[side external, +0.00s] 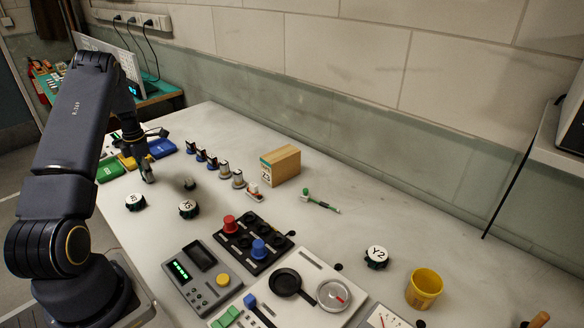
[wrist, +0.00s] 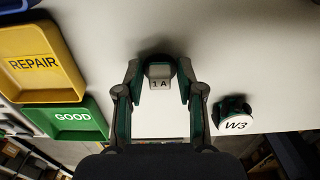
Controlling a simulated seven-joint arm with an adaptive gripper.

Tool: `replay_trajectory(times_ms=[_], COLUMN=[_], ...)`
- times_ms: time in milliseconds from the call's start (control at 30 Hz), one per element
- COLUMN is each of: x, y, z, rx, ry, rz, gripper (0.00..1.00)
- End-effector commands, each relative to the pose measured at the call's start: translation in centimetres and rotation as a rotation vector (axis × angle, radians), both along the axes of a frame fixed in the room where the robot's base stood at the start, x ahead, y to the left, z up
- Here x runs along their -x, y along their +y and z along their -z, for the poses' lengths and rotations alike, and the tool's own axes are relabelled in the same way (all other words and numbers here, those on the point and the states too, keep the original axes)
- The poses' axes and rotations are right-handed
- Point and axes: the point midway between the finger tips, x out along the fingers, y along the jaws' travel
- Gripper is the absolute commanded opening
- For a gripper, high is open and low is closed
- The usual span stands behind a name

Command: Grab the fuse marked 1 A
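The fuse marked 1 A (wrist: 160,83) shows in the wrist view as a pale labelled block with a dark rounded part behind it. My gripper (wrist: 160,75) has its two fingers spread on either side of it, with a visible gap at each side. In the side external view my gripper (side external: 148,177) points down low over the bench, beside the coloured bins. The fuse cannot be made out there, apparently hidden by the fingers.
A disc marked W3 (wrist: 236,124) is right of the fingers; the GOOD bin (wrist: 73,117) and REPAIR bin (wrist: 38,65) are left.

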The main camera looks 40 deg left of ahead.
Motion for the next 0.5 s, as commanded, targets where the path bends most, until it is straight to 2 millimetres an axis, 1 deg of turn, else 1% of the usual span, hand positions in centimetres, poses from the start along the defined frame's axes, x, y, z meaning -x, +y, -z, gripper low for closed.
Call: replay_trajectory(times_ms=[33,100,367,500], x=[0.0,0.0,0.0,0.0], y=[0.0,0.0,0.0,0.1], z=[0.0,0.0,-0.2,-1.0], rx=[0.000,0.000,-0.001,-0.002], ry=[0.000,0.000,0.000,0.000], rz=[0.000,0.000,0.000,0.000], gripper=[0.26,0.20,0.20,0.20])
